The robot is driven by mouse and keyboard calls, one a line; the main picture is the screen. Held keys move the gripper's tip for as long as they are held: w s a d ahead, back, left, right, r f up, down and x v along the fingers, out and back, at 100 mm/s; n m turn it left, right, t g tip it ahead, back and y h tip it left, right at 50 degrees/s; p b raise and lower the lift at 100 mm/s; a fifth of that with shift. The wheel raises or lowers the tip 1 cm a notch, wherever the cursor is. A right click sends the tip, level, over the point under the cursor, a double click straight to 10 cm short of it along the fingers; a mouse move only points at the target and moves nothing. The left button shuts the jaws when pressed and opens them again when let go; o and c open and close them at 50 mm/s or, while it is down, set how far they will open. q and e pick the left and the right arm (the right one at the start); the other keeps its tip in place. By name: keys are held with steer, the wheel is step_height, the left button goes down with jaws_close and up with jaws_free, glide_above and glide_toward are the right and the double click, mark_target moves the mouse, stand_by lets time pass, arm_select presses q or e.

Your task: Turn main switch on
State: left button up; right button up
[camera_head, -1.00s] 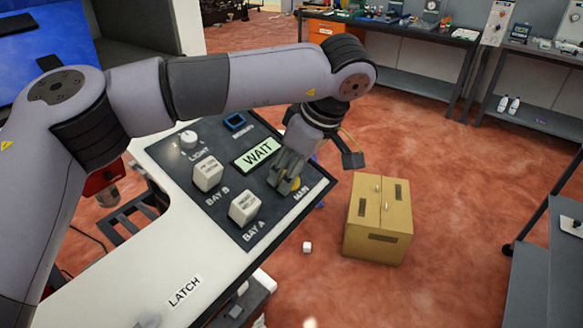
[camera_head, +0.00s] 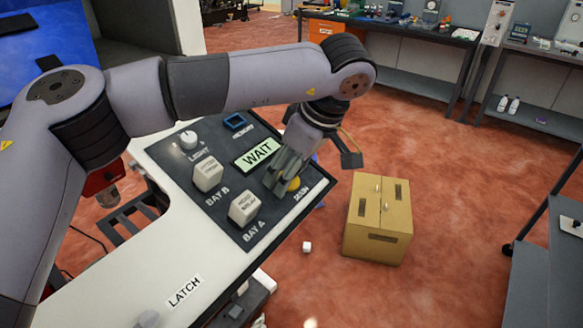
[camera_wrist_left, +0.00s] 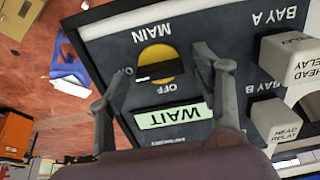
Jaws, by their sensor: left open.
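The main switch (camera_head: 294,184) is a round yellow knob on the dark control panel (camera_head: 225,225), partly hidden by my left gripper (camera_head: 275,182) in the head view. In the left wrist view, the switch (camera_wrist_left: 157,62) has a dark bar across it with a pale mark at its left end, on the side of the ON label. The OFF label is below it and MAIN is above, all upside down. My left gripper (camera_wrist_left: 162,70) is open, with one finger on each side of the switch in the picture. I cannot tell whether they touch the panel.
The WAIT display (camera_head: 257,154) sits beside the switch. White blocks at Bay A (camera_head: 244,207) and Bay B (camera_head: 208,174) stand on the panel close to the gripper. A cardboard box (camera_head: 378,225) is on the floor to the right.

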arm_select(q)
steer(key=v, duration=1.2)
